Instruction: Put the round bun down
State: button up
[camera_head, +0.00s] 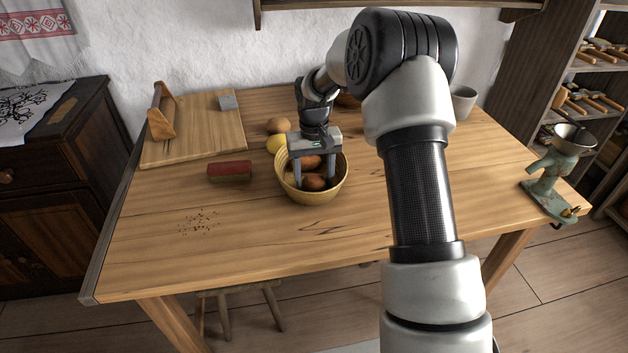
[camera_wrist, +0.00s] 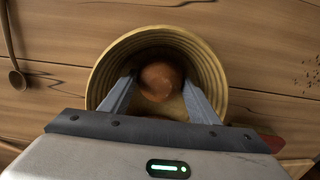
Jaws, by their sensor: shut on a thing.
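The round bun (camera_wrist: 160,80) is brown and sits between the two fingers of my gripper, inside a ribbed, yellowish round basket (camera_wrist: 100,75). In the head view my gripper (camera_head: 314,181) points down into the basket (camera_head: 312,198), its fingers below the rim. A brown bun (camera_head: 314,183) shows between the fingertips. Another brown rounded shape (camera_head: 307,162) shows just behind it; I cannot tell whether it is also a bun. My gripper (camera_wrist: 160,82) is shut on the round bun. Whether the bun touches the basket's floor is hard to tell.
A yellow lemon-like fruit (camera_head: 276,144) and a brown roundish thing (camera_head: 278,125) lie behind the basket. A red-topped block (camera_head: 230,170) lies to its left. A wooden board (camera_head: 200,135) is farther left, a green grinder (camera_head: 550,175) at right. The front of the table is mostly clear.

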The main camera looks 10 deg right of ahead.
jog(key=shift+f, duration=0.1)
jog(key=o, duration=0.8)
